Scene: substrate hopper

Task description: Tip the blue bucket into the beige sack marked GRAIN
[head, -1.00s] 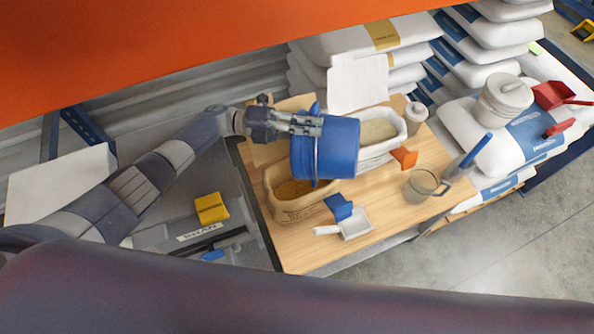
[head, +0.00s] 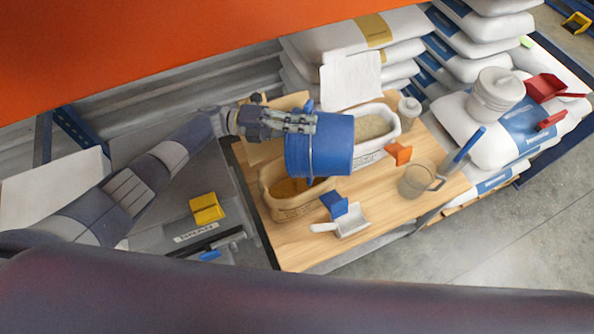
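The blue bucket (head: 328,145) hangs over the table, tipped onto its side, with a band around it. My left gripper (head: 303,123) is shut on its upper left side. The open beige sack (head: 300,207) stands on the table just below the bucket and holds brown-orange material. The bucket hides the sack's far right part. Print shows on the sack's front, too small to read. I cannot see into the bucket, nor tell whether anything is pouring out. My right gripper is out of view.
A white open sack (head: 391,143) with pale contents stands behind the bucket. A scoop (head: 351,221), an orange clip (head: 398,153), a clear jug (head: 414,182) and a white bottle (head: 409,110) are on the wooden table (head: 290,250). Full white sacks (head: 482,120) are stacked beyond.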

